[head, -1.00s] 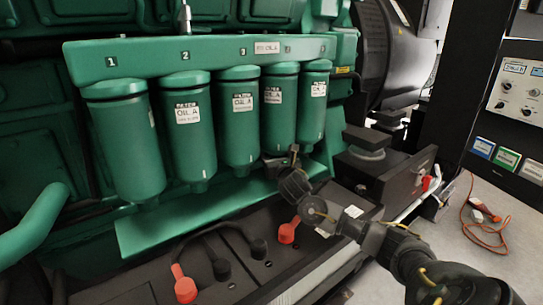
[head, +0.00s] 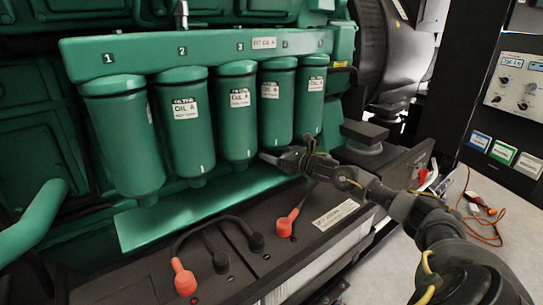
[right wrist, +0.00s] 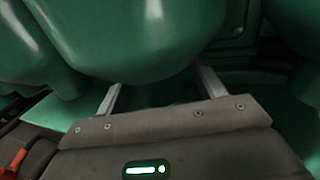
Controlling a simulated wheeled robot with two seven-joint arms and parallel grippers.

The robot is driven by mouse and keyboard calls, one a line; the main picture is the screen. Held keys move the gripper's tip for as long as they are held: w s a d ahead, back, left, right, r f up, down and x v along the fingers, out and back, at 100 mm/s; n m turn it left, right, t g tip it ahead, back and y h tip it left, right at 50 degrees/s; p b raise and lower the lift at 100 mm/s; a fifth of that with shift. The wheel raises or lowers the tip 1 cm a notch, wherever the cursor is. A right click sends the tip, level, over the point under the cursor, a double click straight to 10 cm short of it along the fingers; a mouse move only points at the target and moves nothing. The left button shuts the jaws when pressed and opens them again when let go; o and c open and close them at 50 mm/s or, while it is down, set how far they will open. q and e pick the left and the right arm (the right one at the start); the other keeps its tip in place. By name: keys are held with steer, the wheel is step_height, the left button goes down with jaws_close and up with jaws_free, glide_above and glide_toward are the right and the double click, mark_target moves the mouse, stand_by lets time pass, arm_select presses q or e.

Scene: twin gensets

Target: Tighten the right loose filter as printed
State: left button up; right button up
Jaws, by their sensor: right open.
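Several green filter canisters hang in a row under a green header with printed numbers (head: 200,50). The leftmost filter (head: 122,135) shows no front label. The second (head: 187,140), third (head: 238,125), fourth (head: 277,118) and rightmost (head: 311,90) filters carry white labels; several read OIL A. My right gripper (head: 266,156) is low by the bottoms of the third and fourth filters. In the right wrist view its two fingers (right wrist: 160,92) are apart, with the rounded bottom of a green filter (right wrist: 130,45) beyond and between them. I cannot tell whether they touch it. My left gripper is out of view.
A green ledge (head: 165,222) runs below the filters. In front are black battery tops with a red terminal cap (head: 183,278) and another (head: 285,224). A control panel (head: 517,85) stands at right. An orange cable (head: 482,222) lies on the floor.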

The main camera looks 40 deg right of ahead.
steer(key=shift+f+n+y+b, duration=0.1)
steer(key=shift+n+y+b, duration=0.55)
steer(key=shift+y, duration=0.25)
steer(key=shift+a, duration=0.25)
steer(key=m+h, duration=0.1)
steer(key=h, duration=0.1)
steer(key=m+h+p, duration=0.1)
steer(key=m+h, duration=0.1)
steer(key=shift+r+t, duration=0.2)
steer(key=shift+t, duration=0.1)
steer(key=shift+m+h, duration=0.45)
steer(key=shift+h, duration=0.45)
steer(key=shift+f+m+h, duration=0.15)
steer(key=shift+m+h, duration=0.35)
steer(key=shift+h, duration=0.3)
steer(key=m+h+b, duration=0.2)
steer(key=h, duration=0.1)
steer(key=shift+d, duration=0.2)
steer(key=m+h+b, duration=0.1)
steer(key=g+h+b, duration=0.1)
steer(key=shift+r+m+h, duration=0.2)
steer(key=shift+m+h, duration=0.2)
steer(key=shift+r+g+b, duration=0.1)
steer(key=shift+g+b, duration=0.2)
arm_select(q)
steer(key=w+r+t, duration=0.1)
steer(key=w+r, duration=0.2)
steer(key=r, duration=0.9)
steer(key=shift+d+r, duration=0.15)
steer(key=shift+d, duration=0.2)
